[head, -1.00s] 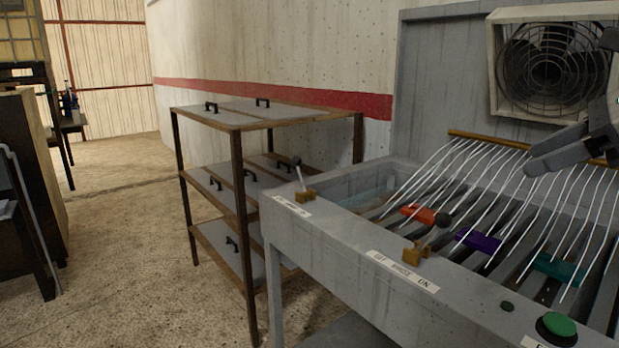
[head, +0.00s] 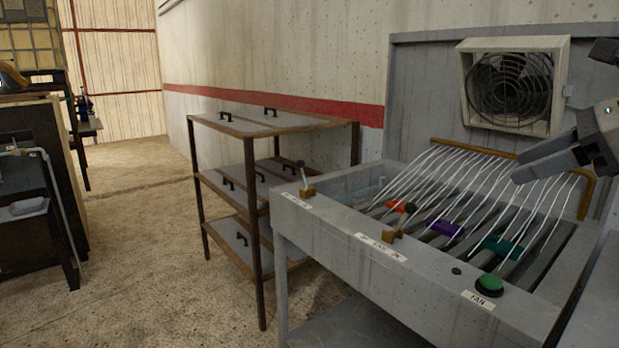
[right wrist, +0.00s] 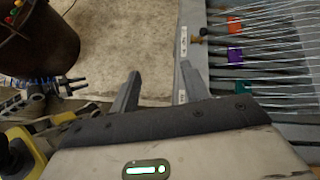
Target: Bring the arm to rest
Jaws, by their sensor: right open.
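My right gripper (head: 522,165) is at the right of the head view, in the air near the right part of the wire rack, holding nothing. In the right wrist view its two fingers (right wrist: 160,85) stand wide apart with only floor and the table edge showing between them. A small dark gripper-like part (right wrist: 65,87) shows at the left of the right wrist view; it looks like my left gripper, but it is too small to read its jaws. The left gripper does not show in the head view.
A grey wash table (head: 335,225) with wire rails, coloured blocks and a green button (head: 490,284) stands at the right. A fan (head: 508,88) hangs behind it. A shelf unit (head: 262,122) stands to its left. The floor (head: 135,240) left of the shelf is clear.

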